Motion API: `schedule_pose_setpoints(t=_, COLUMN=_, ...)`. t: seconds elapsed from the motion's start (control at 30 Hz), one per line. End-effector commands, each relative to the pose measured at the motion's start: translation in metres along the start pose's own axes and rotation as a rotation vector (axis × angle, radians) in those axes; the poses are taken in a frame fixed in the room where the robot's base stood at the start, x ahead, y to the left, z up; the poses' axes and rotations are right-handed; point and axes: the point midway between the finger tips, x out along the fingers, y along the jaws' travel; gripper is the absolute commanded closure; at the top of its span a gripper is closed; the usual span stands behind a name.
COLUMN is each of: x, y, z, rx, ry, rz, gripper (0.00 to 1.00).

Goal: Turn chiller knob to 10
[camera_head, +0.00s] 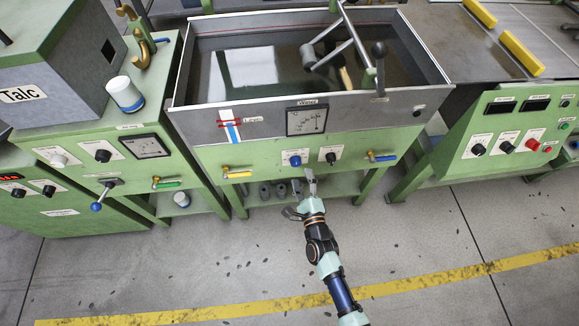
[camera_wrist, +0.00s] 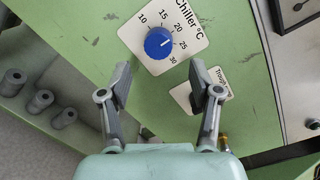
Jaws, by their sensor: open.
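The blue chiller knob (camera_wrist: 158,43) sits on a white dial plate (camera_wrist: 190,30) marked "Chiller °C" with 10, 15, 20, 25 and 30. Its small white mark points roughly towards the 20 to 25 side. The knob also shows on the green front panel in the head view (camera_head: 295,160). My gripper (camera_wrist: 158,76) is open and empty, its two fingers spread apart. The fingertips lie just below the knob in the wrist view, and the knob is not between them. In the head view my gripper (camera_head: 310,176) is just below and right of the knob.
A black knob (camera_head: 331,157) with its own label is right of the chiller knob. Yellow-handled (camera_head: 237,174) and blue-handled (camera_head: 383,157) valves flank them. The water tank (camera_head: 210,98) is above. Grey cylinders (camera_wrist: 40,101) stand on the shelf below. The floor in front is clear.

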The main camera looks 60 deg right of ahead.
Motion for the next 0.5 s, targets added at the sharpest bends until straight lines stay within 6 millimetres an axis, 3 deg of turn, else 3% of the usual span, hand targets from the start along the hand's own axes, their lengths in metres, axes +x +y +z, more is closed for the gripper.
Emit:
schedule_pose_setpoints(t=0.2, x=0.039, y=0.002, z=-0.001, rx=-0.001, ry=0.0, rz=-0.001, gripper=0.37)
schedule_pose_setpoints(t=0.5, x=0.049, y=0.001, z=0.0, rx=-0.002, ry=0.0, rz=0.002, gripper=0.37)
